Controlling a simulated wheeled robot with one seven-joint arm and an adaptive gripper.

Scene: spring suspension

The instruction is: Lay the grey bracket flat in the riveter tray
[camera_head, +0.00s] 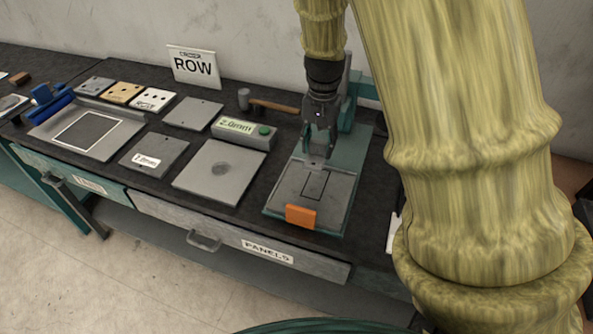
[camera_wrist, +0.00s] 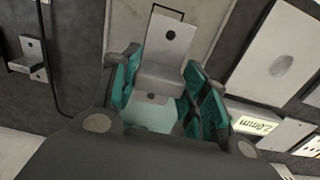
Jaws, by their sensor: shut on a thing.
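The grey bracket (camera_wrist: 170,38) is an L-shaped piece with a hole in its plate, seen in the wrist view. My gripper (camera_wrist: 162,78) is shut on it between the teal finger pads. In the head view my gripper (camera_head: 319,140) points down over the riveter, and a pale part of the bracket (camera_head: 315,161) shows below the fingers. The riveter tray (camera_head: 335,193) is a grey plate with a dark rectangular outline and an orange block (camera_head: 300,216) at its front. The bracket appears above the tray, near the outline's back end; the exact gap cannot be told.
The label box (camera_head: 243,131) and a hammer (camera_head: 272,105) stand left of the riveter. Grey panels (camera_head: 220,172) lie farther left. Another angled grey piece (camera_wrist: 33,58) is at the left in the wrist view. A ROW sign (camera_head: 194,66) stands at the back.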

